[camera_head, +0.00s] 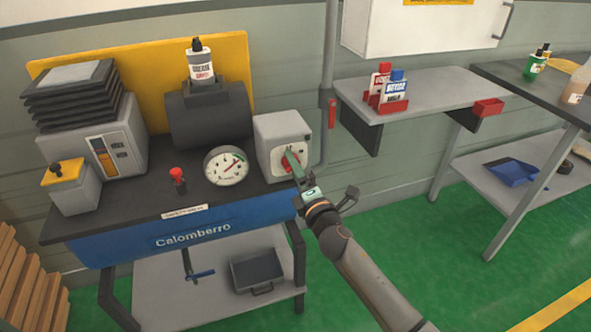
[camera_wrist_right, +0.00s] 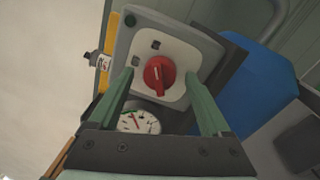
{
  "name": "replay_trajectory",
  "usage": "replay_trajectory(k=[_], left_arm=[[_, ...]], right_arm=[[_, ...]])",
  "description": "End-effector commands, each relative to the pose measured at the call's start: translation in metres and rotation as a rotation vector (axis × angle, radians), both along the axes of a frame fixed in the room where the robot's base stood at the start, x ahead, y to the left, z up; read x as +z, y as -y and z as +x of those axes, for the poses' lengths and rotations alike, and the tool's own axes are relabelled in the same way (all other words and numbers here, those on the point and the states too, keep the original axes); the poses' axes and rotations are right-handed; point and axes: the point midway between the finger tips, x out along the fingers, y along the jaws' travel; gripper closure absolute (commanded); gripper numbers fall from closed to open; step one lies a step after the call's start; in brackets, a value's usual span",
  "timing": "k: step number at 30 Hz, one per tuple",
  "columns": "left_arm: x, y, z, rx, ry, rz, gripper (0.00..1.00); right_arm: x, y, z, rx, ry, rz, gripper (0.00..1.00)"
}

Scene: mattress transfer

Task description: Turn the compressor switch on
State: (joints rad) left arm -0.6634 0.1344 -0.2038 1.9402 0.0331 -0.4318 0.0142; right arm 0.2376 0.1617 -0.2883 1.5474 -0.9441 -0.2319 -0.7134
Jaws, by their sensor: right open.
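The compressor switch is a red rotary knob (camera_wrist_right: 159,76) on the pale front plate of a grey box (camera_head: 284,132). The box stands at the right end of the compressor bench. In the head view the red knob (camera_head: 290,163) is partly covered by my right gripper (camera_head: 291,163). In the right wrist view my right gripper (camera_wrist_right: 165,95) is open, with its green fingers on either side of the knob. Whether they touch it I cannot tell. My left gripper is not in view.
A pressure gauge (camera_head: 226,166) stands just left of the switch box, and a small red-topped valve (camera_head: 178,180) is further left. A vertical pipe (camera_head: 328,70) and a grey shelf (camera_head: 432,92) with bottles are to the right. Green floor (camera_head: 400,215) is clear below.

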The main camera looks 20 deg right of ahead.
Motion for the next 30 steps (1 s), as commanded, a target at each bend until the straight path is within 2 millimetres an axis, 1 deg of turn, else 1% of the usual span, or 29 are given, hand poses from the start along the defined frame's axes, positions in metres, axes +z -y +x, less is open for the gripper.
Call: replay_trajectory(k=[5, 8, 11, 18, 21, 24, 30], left_arm=[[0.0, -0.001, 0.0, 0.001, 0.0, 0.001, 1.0], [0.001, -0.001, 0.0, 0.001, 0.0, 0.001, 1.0], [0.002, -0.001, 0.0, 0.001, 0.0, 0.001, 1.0], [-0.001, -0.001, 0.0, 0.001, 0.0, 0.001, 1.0], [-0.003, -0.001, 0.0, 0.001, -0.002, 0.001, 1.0], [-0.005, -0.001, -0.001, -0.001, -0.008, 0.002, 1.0], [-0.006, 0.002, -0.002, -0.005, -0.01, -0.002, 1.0]], right_arm=[[0.0, 0.0, -0.003, 0.0, 0.0, -0.001, 0.18], [-0.001, 0.001, -0.011, 0.001, -0.001, -0.001, 0.18], [-0.002, 0.002, -0.027, 0.001, -0.001, -0.001, 0.18], [-0.006, 0.005, -0.076, 0.001, -0.002, 0.0, 0.18], [-0.008, 0.007, -0.093, 0.0, -0.002, 0.0, 0.18], [-0.009, 0.008, -0.107, -0.001, -0.002, -0.001, 0.18], [-0.009, 0.009, -0.122, 0.0, -0.001, -0.001, 0.18]])
